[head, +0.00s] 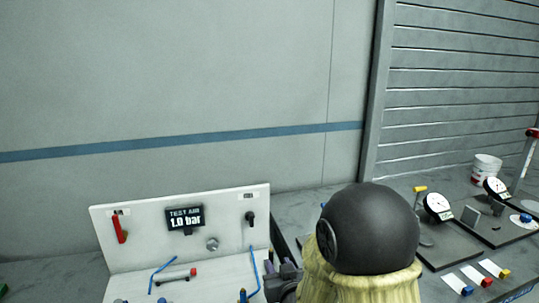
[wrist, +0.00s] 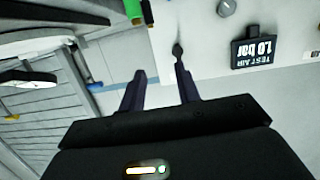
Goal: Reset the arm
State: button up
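My arm, with a black rounded joint and a pale yellow sleeve, fills the lower middle of the head view. My gripper (wrist: 160,88) shows in the wrist view with its two dark fingers apart and nothing seen between them. In the head view only a dark part of it shows beside the sleeve, at the right end of the white test panel. A black-handled valve (wrist: 178,50) on that panel appears just beyond the fingertips in the wrist view; I cannot tell whether they touch it. The valve also shows in the head view (head: 250,218).
The white panel (head: 150,222) carries a "TEST AIR 1.0 bar" display (head: 185,219), a red lever (head: 119,228), a grey knob (head: 212,244) and blue hoses. The wall above is clear.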

jog(key=s+d+r+m+g+h+p, duration=0.1)
jog(key=s+d+g+p, duration=0.3)
jog(key=s, duration=0.5)
jog(key=s+d+r+m+g+h+p, duration=0.1)
jog(key=s+d+r+g+h+p, duration=0.1)
jog(key=s+d+g, duration=0.6)
jog(key=shift+s+d+r+m+p, duration=0.4)
jog(key=shift+s+r+p, duration=0.25)
jog(key=shift+s+p, duration=0.45)
jog(key=shift+s, duration=0.1)
